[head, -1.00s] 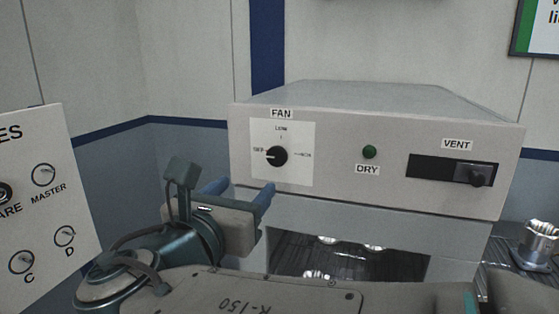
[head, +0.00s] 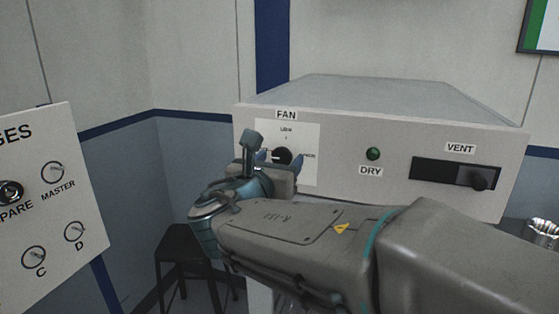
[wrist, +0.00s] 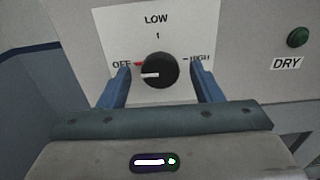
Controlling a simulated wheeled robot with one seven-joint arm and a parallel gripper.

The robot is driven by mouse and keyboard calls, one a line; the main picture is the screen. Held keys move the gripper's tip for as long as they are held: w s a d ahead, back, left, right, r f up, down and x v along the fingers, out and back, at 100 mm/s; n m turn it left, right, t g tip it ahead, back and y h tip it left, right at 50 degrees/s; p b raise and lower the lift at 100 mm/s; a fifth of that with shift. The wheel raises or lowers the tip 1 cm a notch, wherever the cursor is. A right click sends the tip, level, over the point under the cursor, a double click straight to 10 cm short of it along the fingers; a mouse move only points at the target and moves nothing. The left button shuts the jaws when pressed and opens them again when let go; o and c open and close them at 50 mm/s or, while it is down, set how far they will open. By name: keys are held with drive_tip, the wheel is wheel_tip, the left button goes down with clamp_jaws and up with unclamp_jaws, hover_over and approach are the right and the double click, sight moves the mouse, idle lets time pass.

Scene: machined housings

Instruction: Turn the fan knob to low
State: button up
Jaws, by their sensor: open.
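The fan knob (wrist: 159,70) is a round black knob on a white plate marked OFF at left, LOW at top and HIGH at right. Its white pointer line points left, toward OFF, in the wrist view. In the head view the knob (head: 282,156) shows partly behind my gripper, under the FAN label (head: 286,115). My gripper (wrist: 162,84) is open, with one blue finger on each side of the knob. Gaps show between the fingers and the knob; how deep the fingertips reach I cannot tell. In the head view my gripper (head: 280,157) is in front of the plate.
The grey box also carries a green DRY button (head: 373,154) and a VENT slider (head: 478,178) to the right. A gauge panel (head: 55,200) stands at the left. A dark stool (head: 180,243) is below my arm. A metal part (head: 543,232) sits at the right edge.

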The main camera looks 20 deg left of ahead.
drive_tip(key=c, duration=1)
drive_tip(key=shift+f+m+b, duration=0.1)
drive_tip(key=shift+m+b, duration=0.2)
drive_tip(key=shift+b, duration=0.2)
drive_tip(key=m+b, duration=0.1)
drive_tip(key=b, duration=0.1)
drive_tip(key=m+b, duration=0.1)
drive_tip(key=b, duration=0.1)
drive_tip(key=shift+d+f+m, duration=0.1)
drive_tip(key=shift+f+m, duration=0.15)
drive_tip(key=shift+m, duration=0.15)
drive_tip(key=m+b, duration=0.5)
drive_tip(key=b, duration=0.2)
drive_tip(key=m+b, duration=0.5)
drive_tip(key=shift+r+m+b, duration=0.1)
drive_tip(key=shift+m+b, duration=0.25)
drive_tip(key=shift+m, duration=0.05)
drive_tip(key=shift+r+m+b, duration=0.2)
drive_tip(key=shift+m+b, duration=1.25)
drive_tip(key=shift+m, duration=0.35)
